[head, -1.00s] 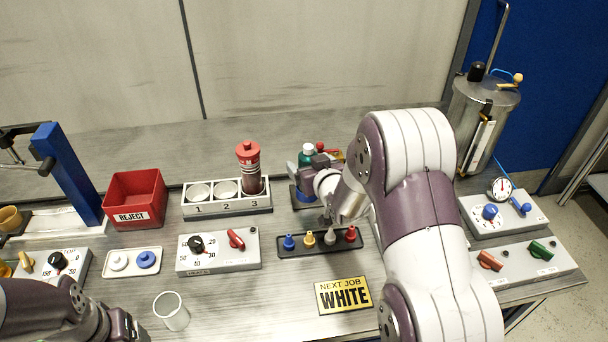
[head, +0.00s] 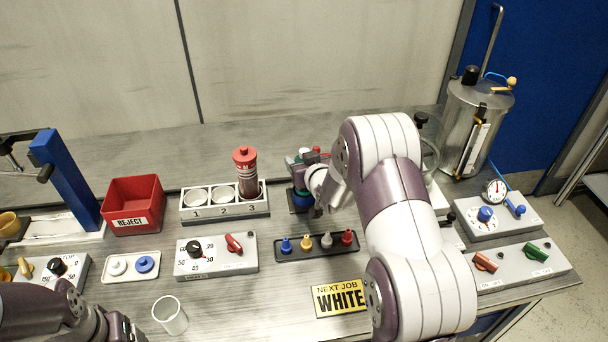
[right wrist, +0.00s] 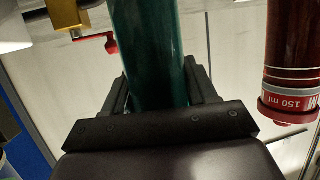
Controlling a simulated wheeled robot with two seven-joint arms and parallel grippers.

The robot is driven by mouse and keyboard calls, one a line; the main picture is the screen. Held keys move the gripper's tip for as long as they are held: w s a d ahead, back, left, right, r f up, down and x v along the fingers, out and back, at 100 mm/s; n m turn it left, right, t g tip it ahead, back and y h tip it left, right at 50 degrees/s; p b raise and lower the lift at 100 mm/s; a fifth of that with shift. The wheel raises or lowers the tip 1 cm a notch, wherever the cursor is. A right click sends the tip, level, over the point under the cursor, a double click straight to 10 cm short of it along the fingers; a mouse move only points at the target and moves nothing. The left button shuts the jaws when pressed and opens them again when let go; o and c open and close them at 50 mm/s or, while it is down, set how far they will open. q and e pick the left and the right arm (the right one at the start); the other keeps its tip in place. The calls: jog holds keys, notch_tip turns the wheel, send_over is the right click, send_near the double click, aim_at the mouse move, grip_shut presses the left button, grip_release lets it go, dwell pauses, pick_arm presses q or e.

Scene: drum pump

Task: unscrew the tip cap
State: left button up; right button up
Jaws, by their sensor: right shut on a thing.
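My right gripper (head: 303,168) is at the back middle of the bench, partly hidden by its own wrist. In the right wrist view a dark green cylinder (right wrist: 148,50) stands between its two black jaws, and the gripper is shut on it.
A red cartridge (head: 246,172) stands in slot 3 of the numbered rack (head: 225,211), close left of my right gripper. A black tray (head: 290,254) of coloured nozzles lies in front. A red lever (right wrist: 98,40) is near the green cylinder. A red reject bin (head: 134,205) is left.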

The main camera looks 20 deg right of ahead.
jog(key=r, duration=0.4)
jog(key=shift+s+d+r, duration=0.3)
jog(key=shift+d, duration=0.05)
jog(key=s+d+r, duration=0.6)
jog(key=s+d, duration=0.1)
jog(key=shift+s+d+r, duration=0.2)
jog(key=shift+s+d, duration=0.05)
jog(key=shift+s, duration=0.15)
jog(key=shift+o, duration=1.2)
jog(key=c, duration=0.5)
jog(key=shift+c, duration=0.2)
